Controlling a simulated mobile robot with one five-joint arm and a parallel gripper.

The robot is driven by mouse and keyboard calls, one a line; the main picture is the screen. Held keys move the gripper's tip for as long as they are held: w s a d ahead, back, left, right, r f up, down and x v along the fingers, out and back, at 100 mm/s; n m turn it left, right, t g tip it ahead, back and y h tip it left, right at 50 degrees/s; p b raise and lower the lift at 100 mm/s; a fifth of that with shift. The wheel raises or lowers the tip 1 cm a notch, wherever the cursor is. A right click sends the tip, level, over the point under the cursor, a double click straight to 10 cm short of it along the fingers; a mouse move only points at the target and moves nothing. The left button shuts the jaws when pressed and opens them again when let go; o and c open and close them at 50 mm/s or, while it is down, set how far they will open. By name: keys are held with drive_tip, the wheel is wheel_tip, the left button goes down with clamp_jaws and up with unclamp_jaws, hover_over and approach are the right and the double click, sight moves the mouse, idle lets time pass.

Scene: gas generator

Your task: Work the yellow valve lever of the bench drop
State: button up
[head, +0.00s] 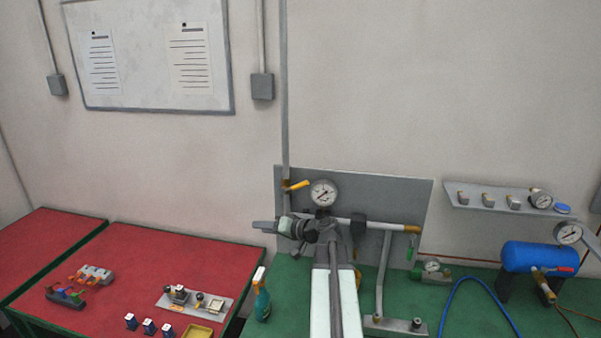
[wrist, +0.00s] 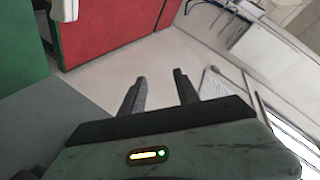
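The yellow valve lever (head: 299,185) sits on the vertical pipe drop (head: 285,120) at the left edge of the grey backplate, left of a round gauge (head: 323,193). It points right and slightly up from the pipe. My gripper (head: 264,225) is below and left of the lever, apart from it, and points left. In the wrist view my gripper (wrist: 161,76) has its two fingers apart with nothing between them. The lever does not show in the wrist view. My arm hides part of the plate and pipework below the gauge.
A green bench (head: 470,310) carries a spray bottle (head: 262,298), a pipe stand (head: 384,285) and a blue tank (head: 540,257). A red-topped bench (head: 130,260) with small parts is at left. A shelf (head: 505,198) is on the right wall. The wall above the lever is clear beside the pipe.

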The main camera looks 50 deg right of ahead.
sight(303, 186)
drive_tip(key=s+d+r+m+t+h, duration=0.1)
drive_tip(key=s+d+r+h, duration=0.15)
drive_tip(key=d, duration=0.25)
drive_tip(key=s+d+r+m+t+h+p, duration=0.1)
drive_tip(key=s+d+r+t, duration=0.1)
drive_tip(key=s+d+r, duration=0.3)
drive_tip(key=s+d+r+m+t+h, duration=0.1)
drive_tip(key=d+r+m, duration=0.1)
drive_tip(key=d, duration=0.4)
drive_tip(key=w, duration=0.8)
drive_tip(key=shift+w+d+f, duration=0.1)
drive_tip(key=shift+w, duration=0.05)
clamp_jaws()
